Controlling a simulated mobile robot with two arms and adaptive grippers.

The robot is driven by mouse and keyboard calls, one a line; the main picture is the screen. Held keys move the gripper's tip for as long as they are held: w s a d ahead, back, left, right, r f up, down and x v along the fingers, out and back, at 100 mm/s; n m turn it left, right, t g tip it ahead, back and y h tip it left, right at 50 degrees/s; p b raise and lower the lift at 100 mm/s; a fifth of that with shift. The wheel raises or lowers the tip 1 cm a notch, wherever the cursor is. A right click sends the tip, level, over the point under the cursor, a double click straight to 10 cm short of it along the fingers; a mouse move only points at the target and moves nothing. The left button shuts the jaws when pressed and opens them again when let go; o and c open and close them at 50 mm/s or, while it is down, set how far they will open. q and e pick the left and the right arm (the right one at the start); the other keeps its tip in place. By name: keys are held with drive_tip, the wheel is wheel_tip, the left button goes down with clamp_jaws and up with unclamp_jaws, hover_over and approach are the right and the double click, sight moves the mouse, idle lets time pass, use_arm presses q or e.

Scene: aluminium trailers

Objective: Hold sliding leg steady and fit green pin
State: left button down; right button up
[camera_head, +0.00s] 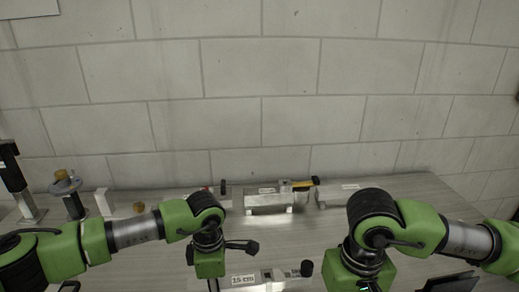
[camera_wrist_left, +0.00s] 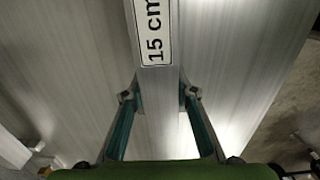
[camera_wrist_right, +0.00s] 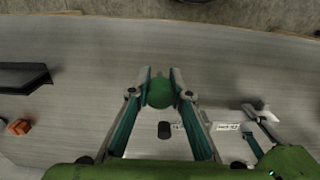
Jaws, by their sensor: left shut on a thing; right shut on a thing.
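The sliding leg (camera_wrist_left: 155,90) is a pale aluminium bar with a "15 cm" label. In the head view the labelled leg (camera_head: 243,281) lies at the bottom centre. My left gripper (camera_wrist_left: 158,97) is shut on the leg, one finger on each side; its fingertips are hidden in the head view. The green pin (camera_wrist_right: 160,91) shows its round head in the right wrist view. My right gripper (camera_wrist_right: 160,80) is shut on it, above the table. Its shaft is hidden, so I cannot tell whether it touches the leg. A black knob (camera_wrist_right: 164,130) stands near the labels.
A silver aluminium assembly (camera_head: 265,201) with a yellow part (camera_head: 303,186) stands along the wall. Posts and fittings (camera_head: 66,187) stand at the left. A dark tray (camera_wrist_right: 22,77) and an orange block (camera_wrist_right: 20,127) lie left in the right wrist view. The table's middle right is clear.

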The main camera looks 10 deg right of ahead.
drive_tip(key=w+a+r+m, duration=0.4)
drive_tip(key=w+a+m, duration=0.7)
drive_tip(key=w, duration=0.4)
drive_tip(key=shift+w+a+r+m, duration=0.2)
drive_tip(key=shift+w+a+m, duration=0.1)
drive_tip(key=shift+a, duration=0.2)
drive_tip(key=shift+f, duration=2.9)
drive_tip(key=shift+s+f, duration=0.1)
drive_tip(key=shift+f, duration=0.85)
drive_tip(key=o, duration=1.1)
